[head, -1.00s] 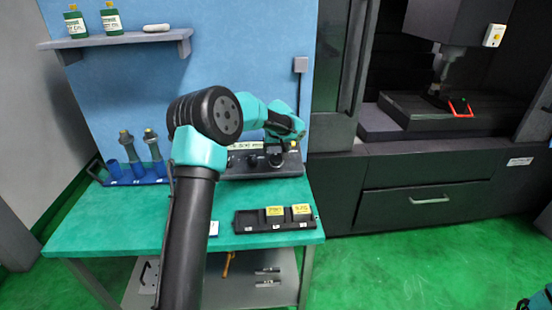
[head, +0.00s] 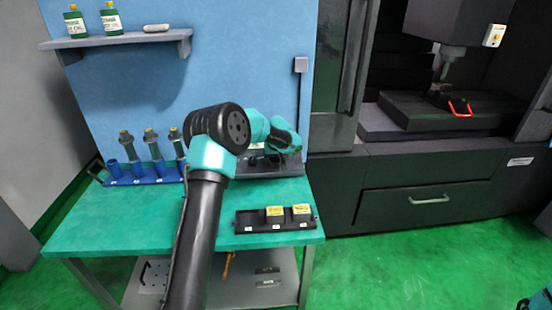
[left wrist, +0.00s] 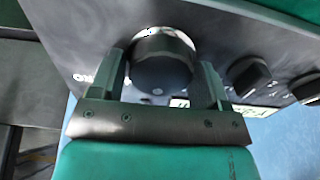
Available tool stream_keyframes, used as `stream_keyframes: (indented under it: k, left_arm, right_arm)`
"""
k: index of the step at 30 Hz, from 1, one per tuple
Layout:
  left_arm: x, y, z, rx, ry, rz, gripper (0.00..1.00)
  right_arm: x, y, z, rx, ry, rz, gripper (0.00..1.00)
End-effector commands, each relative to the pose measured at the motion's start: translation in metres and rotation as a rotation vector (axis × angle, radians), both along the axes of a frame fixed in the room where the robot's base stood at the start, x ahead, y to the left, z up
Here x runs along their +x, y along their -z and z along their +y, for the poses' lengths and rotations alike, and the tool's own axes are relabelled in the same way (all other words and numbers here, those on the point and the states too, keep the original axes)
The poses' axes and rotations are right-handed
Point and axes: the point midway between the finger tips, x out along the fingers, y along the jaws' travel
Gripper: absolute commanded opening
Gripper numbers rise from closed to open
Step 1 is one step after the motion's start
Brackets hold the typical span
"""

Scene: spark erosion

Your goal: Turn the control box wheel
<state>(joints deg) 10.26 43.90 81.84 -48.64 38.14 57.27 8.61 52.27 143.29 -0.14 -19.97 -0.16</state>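The dark control box (head: 262,170) stands at the back of the green bench and is largely hidden behind my left arm in the head view. In the left wrist view, its dark round wheel (left wrist: 162,62) sits between the two fingers of my left gripper (left wrist: 163,82). The fingers stand apart, one on each side of the wheel. A narrow gap seems to show at the right finger; contact at the left one is unclear. In the head view the left gripper (head: 287,140) is over the box, its fingertips not clear. My right gripper is not in view.
Two smaller knobs (left wrist: 248,75) and a pale label (left wrist: 258,112) are beside the wheel. A blue rack (head: 150,175) with tools stands left of my arm. A black tray (head: 250,222) with yellow-labelled blocks lies in front of the box. The bench's left front is clear.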

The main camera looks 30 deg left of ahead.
Motion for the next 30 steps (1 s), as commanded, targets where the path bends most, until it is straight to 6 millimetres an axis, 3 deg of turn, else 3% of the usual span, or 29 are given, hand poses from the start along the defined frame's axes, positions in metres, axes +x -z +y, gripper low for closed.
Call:
stream_keyframes:
  k: [10, 20, 30]
  left_arm:
    - [-0.0003, 0.0010, -0.0001, -0.001, 0.000, 0.001, 0.36]
    - [-0.0005, 0.0025, -0.0003, 0.007, 0.025, 0.010, 0.36]
    - [-0.0005, 0.0039, -0.0012, 0.055, 0.176, 0.047, 0.36]
  right_arm:
    - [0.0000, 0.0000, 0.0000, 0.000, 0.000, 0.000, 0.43]
    - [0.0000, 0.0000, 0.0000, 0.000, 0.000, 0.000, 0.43]
    - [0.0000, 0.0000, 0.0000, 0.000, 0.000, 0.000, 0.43]
